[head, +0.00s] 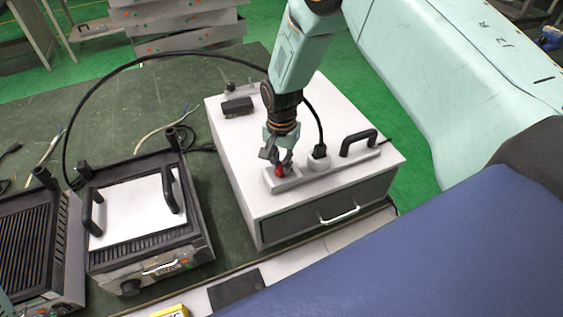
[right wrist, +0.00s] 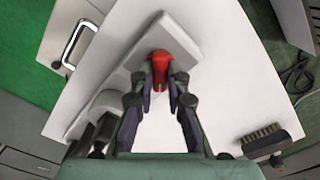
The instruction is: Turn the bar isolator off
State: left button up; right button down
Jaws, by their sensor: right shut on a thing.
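The bar isolator's red switch (right wrist: 160,62) sits on a long light-grey bar (right wrist: 122,78) on top of a white box. It also shows in the head view as a small red part (head: 280,171) near the bar's left end. My right gripper (head: 281,165) reaches down from above onto the red switch. In the right wrist view its two fingers (right wrist: 171,85) are closed on the switch from both sides. The fingers partly hide the switch. My left gripper is not in view.
A black plug (head: 319,156) with a cable stands on the bar, right of my right gripper. A black handle (head: 359,143) rises further right. A brush (head: 237,106) lies on the white box. Contact grills (head: 140,205) stand to the left.

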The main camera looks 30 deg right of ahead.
aim_at(281, 165)
jog(key=n, duration=0.4)
jog(key=shift+n, duration=0.3)
jog(key=shift+n+b, duration=0.3)
jog(key=shift+n, duration=2.2)
jog(key=c, duration=1.3)
grip_release()
notch_tip(281, 165, up, 12)
